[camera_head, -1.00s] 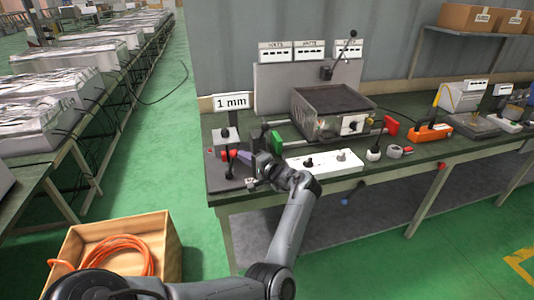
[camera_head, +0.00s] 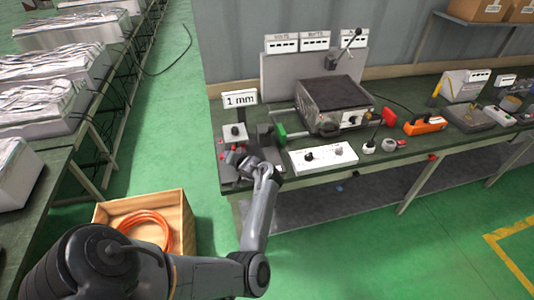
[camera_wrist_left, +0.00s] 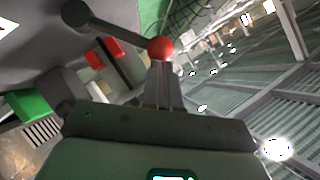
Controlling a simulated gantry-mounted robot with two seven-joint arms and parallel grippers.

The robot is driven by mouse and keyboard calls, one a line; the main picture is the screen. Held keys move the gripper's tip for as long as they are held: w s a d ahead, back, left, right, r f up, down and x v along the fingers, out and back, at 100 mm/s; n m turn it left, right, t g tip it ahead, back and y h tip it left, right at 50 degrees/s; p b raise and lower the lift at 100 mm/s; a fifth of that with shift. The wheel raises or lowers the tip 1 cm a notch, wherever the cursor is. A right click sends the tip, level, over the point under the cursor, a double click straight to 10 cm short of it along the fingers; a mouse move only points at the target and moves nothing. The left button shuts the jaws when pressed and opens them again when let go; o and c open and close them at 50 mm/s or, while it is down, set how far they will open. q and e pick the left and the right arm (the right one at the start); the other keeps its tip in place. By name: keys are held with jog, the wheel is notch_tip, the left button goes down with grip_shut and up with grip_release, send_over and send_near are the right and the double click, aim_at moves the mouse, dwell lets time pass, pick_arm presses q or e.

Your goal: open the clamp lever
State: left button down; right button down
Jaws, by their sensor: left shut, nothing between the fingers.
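In the left wrist view a dark rod runs from a dark round end at the upper left to a red ball (camera_wrist_left: 160,48); it looks like the clamp lever (camera_wrist_left: 118,30). My left gripper (camera_wrist_left: 165,68) is shut and empty, its narrow fingertips right at the underside of the red ball. I cannot tell whether they touch it. In the head view my left gripper (camera_head: 235,158) is at the left end of the bench, in front of the "1 mm" sign (camera_head: 240,98). It and the wrist hide most of the lever there. My right gripper is not in view.
A green block (camera_head: 278,134) stands just right of the gripper, beside the metal heater box (camera_head: 335,105). A white control strip (camera_head: 323,158) lies along the bench front. A wooden crate (camera_head: 180,205) with orange hose stands on the floor below.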

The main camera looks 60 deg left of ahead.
pick_arm(q)
jog(key=shift+s+a+f+n+p, duration=0.1)
jog(key=shift+s+f+n+p, duration=0.2)
jog(key=shift+s+p, duration=0.25)
jog(key=w+a+r+p+v, duration=0.1)
jog(key=p+v, duration=0.3)
jog(key=v, duration=0.9)
jog(key=shift+w+a+r+t, duration=0.15)
jog(key=shift+w+r+t, duration=0.2)
jog(key=shift+r, duration=0.25)
jog(key=shift+f, duration=0.1)
